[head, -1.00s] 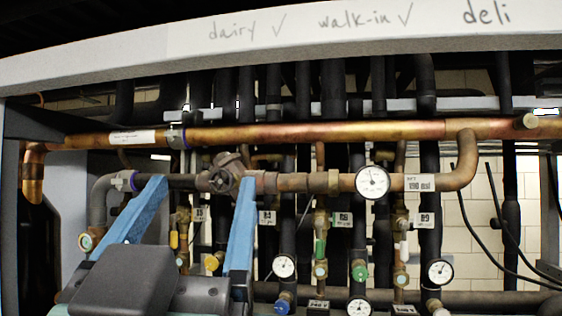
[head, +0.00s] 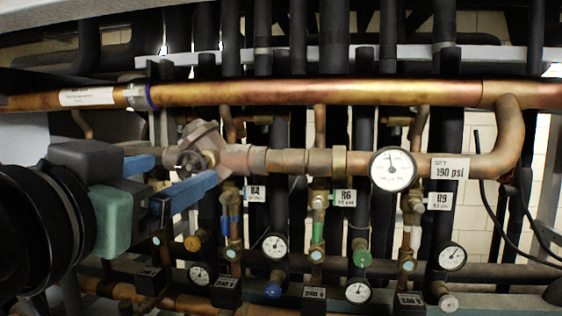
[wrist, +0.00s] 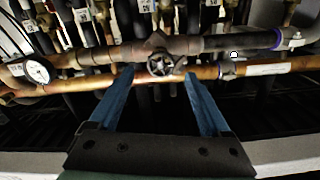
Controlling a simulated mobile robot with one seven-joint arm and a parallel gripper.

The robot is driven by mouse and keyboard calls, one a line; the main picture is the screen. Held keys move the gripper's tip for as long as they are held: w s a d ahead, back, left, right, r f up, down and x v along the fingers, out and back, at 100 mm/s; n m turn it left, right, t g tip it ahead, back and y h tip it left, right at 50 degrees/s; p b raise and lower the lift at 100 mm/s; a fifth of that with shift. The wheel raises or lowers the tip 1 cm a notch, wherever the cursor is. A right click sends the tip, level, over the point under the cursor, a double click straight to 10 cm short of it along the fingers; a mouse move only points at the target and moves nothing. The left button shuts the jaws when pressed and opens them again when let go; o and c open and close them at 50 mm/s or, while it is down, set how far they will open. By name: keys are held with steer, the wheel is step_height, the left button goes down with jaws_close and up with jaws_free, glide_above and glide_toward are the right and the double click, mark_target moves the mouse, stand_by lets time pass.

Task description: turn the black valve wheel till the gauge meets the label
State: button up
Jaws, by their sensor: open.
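The black valve wheel (head: 194,163) sits on a bronze valve body in the pipe, left of centre in the head view. It also shows between my fingers in the wrist view (wrist: 161,64). My gripper (head: 200,190) is open, its blue fingers beside and just below the wheel in the head view. I cannot tell whether they touch it. The white round gauge (head: 393,170) is on the same pipe to the right. Its needle is too small to read surely. The label (head: 450,169) reading "SET 190 psi" is just right of the gauge.
A long copper pipe (head: 330,93) runs above the valve. Below are several small gauges, coloured handles and tags, including a green knob (head: 362,258) and a blue knob (head: 273,290). Black vertical pipes crowd behind. A loose black cable (head: 487,200) hangs at right.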

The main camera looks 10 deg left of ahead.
mark_target(190, 166)
steer(key=w, duration=0.6)
steer(key=shift+d, duration=0.1)
jaws_close()
